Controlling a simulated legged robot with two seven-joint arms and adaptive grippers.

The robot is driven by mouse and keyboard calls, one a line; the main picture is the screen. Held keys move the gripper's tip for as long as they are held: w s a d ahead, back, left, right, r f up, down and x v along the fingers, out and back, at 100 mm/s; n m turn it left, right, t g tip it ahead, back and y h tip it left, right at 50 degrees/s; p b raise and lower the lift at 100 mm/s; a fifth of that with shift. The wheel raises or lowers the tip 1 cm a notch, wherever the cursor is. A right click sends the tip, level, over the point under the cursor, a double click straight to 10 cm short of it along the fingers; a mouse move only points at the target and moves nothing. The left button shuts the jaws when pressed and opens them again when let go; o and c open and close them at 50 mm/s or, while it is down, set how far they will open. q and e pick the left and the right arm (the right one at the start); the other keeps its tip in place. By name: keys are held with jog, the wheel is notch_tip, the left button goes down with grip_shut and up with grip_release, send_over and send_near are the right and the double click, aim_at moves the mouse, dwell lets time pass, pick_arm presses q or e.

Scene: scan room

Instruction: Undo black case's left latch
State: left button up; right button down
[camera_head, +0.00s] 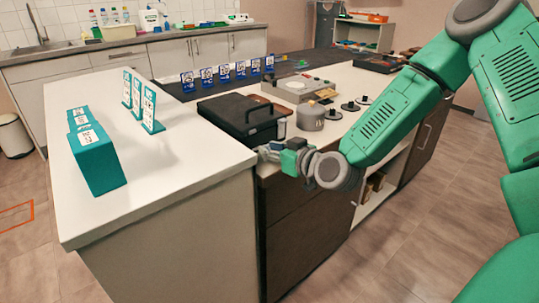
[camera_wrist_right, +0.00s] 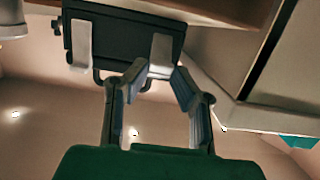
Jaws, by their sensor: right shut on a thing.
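The left latch (camera_wrist_right: 161,52) appears on the right there, and the other latch (camera_wrist_right: 82,44) is on the left, clear of my fingers. My right gripper (camera_head: 268,153) is at the case's front, by the counter edge. In the wrist view its fingertips (camera_wrist_right: 160,78) are shut on the left latch. My left gripper is out of view.
A grey round pot (camera_head: 310,117) and a grey device (camera_head: 297,88) stand right of the case. Blue cards (camera_head: 223,74) stand in a row behind it. Teal boxes (camera_head: 96,155) and teal cards (camera_head: 148,108) stand on the left counter, which has free room.

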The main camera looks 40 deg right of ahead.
jog(key=shift+s+f, duration=0.1)
jog(key=shift+f, duration=0.2)
jog(key=c, duration=1.4)
grip_release()
jog(key=shift+o, duration=0.2)
jog(key=shift+d, duration=0.1)
jog(key=shift+r, duration=0.1)
jog(key=v, duration=0.7)
jog(key=shift+s+d, duration=0.15)
